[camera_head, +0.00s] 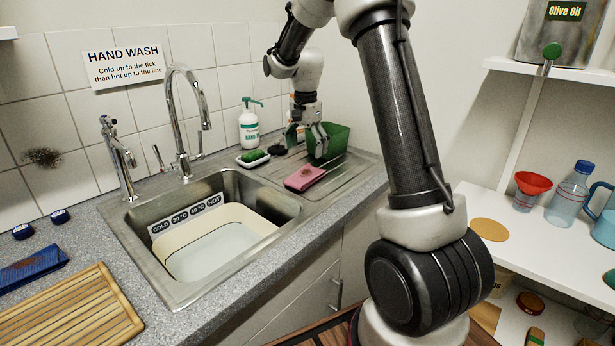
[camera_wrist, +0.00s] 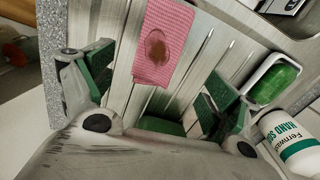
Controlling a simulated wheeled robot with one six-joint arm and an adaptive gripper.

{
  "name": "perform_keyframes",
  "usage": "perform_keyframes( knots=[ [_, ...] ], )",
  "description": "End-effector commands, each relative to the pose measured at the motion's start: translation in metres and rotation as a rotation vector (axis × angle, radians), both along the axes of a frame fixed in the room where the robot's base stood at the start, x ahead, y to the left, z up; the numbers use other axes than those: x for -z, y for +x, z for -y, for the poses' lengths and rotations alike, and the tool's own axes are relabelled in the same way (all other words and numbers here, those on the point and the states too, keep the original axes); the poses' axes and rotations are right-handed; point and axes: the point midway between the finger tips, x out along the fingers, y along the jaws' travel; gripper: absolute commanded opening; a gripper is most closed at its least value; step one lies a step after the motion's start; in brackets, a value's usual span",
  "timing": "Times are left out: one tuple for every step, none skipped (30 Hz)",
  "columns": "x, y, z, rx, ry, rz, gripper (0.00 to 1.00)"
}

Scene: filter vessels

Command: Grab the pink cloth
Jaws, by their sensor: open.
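A pink cloth (camera_head: 304,178) with a brown stain lies flat on the ribbed drainboard, right of the sink basin. In the wrist view the pink cloth (camera_wrist: 163,48) shows a checked weave and lies ahead of the fingertips, centred between them. My gripper (camera_head: 308,140) is above the drainboard, behind the cloth and beside the green container. In the wrist view my gripper (camera_wrist: 157,80) has its green-padded fingers wide apart with nothing between them. The cloth is fully visible and not touched.
A green container (camera_head: 333,138) stands at the drainboard's back right. The sink (camera_head: 215,240) holds water left of the cloth. A tall tap (camera_head: 180,120) rises behind it.

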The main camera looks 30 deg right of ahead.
Motion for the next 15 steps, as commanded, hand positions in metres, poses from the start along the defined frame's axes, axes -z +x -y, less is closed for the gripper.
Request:
perform_keyframes(
  knots=[
    [0.005,0.002,0.0,0.007,-0.001,-0.003,0.88],
    [0.008,0.003,0.0,0.01,0.0,-0.004,0.88],
    [0.013,0.002,0.0,0.011,0.0,-0.006,0.88],
    [0.017,0.002,0.0,0.011,0.0,-0.007,0.88],
    [0.02,0.002,0.0,0.011,0.0,-0.006,0.88],
    [0.025,0.002,0.0,0.01,0.0,-0.004,0.88],
    [0.028,0.001,0.0,0.01,0.0,-0.006,0.88],
    [0.032,0.001,0.0,0.01,0.0,-0.006,0.88],
    [0.038,0.0,0.0,0.009,0.0,-0.006,0.88],
    [0.042,-0.002,-0.001,0.009,0.0,-0.007,0.88],
    [0.047,-0.003,-0.001,0.009,0.0,-0.007,0.88],
    [0.054,-0.004,-0.001,0.009,0.0,-0.007,0.88],
    [0.059,-0.005,-0.001,0.009,0.001,-0.007,0.88],
    [0.063,-0.005,-0.002,0.008,0.0,-0.006,0.88],
    [0.069,-0.005,-0.002,0.008,0.0,-0.006,0.88]
  ],
)
